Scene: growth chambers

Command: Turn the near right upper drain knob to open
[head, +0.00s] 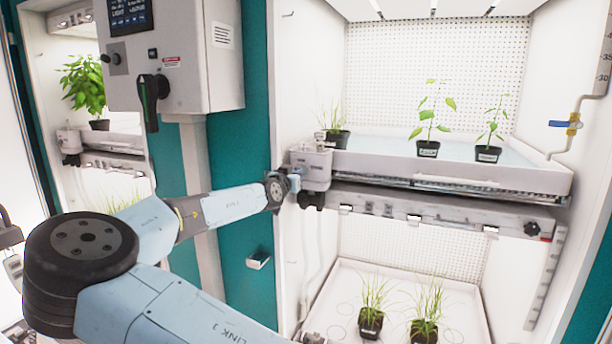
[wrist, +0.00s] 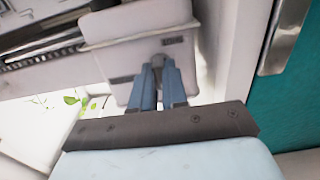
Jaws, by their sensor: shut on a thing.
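The right growth chamber has an upper tray (head: 450,172) with a pale drain box (head: 312,165) at its left front corner. My gripper (head: 294,183) reaches in from the left and meets the lower left side of this box. In the wrist view, the two blue fingers of my gripper (wrist: 160,82) are close together on the small grey drain knob (wrist: 158,60) at the box (wrist: 125,35). The fingers hide most of the knob, so its turn angle cannot be told. In the head view the knob is hidden by my gripper.
Potted seedlings (head: 428,148) stand on the upper tray, and grassy pots (head: 371,320) on the lower tray. A black fitting (head: 312,200) hangs under the drain box. A teal post (head: 240,150) and a control box (head: 172,60) with a black-handled lever (head: 150,100) stand left.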

